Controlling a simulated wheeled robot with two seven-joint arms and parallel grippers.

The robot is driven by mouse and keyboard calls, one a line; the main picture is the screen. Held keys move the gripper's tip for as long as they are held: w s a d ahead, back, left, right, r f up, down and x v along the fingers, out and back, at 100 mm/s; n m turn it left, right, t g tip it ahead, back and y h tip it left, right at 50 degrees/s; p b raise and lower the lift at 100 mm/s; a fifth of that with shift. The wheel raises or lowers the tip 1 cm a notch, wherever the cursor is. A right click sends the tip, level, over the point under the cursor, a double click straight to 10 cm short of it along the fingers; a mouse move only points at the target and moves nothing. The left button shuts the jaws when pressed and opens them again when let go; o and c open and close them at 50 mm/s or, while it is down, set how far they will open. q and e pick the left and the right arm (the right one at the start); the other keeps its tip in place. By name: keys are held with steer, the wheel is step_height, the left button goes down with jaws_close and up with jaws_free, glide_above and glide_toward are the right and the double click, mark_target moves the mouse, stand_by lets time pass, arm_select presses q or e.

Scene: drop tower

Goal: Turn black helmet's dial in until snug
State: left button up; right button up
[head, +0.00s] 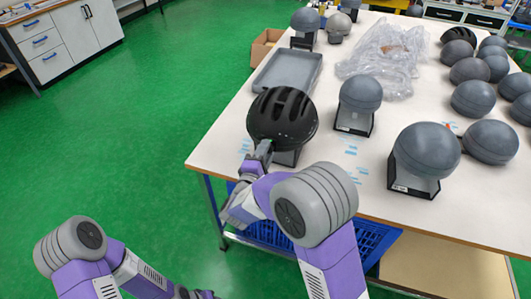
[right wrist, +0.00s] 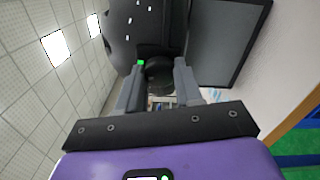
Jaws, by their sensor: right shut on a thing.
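The black helmet (head: 282,117) with long vents sits on a dark stand at the near left edge of the white table. In the right wrist view the helmet (right wrist: 125,35) fills the top, tilted by the camera's angle. Its dark round dial (right wrist: 159,72) lies between the fingers of my right gripper (right wrist: 158,84). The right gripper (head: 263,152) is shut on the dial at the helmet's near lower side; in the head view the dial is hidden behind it. My left arm is low at the bottom left, and its fingers are not visible.
Grey headforms on black stands (head: 359,94) (head: 425,152) stand right of the helmet. A grey tray (head: 287,73) and clear plastic (head: 388,52) lie behind. Several grey balls crowd the right side. A blue crate (head: 365,245) is under the table.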

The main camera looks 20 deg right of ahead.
steer(key=o, duration=1.1)
steer(key=shift+c, duration=0.2)
steer(key=p+v, duration=0.1)
steer(key=v, duration=0.6)
steer(key=shift+s+a, duration=0.2)
steer(key=shift+s, duration=0.05)
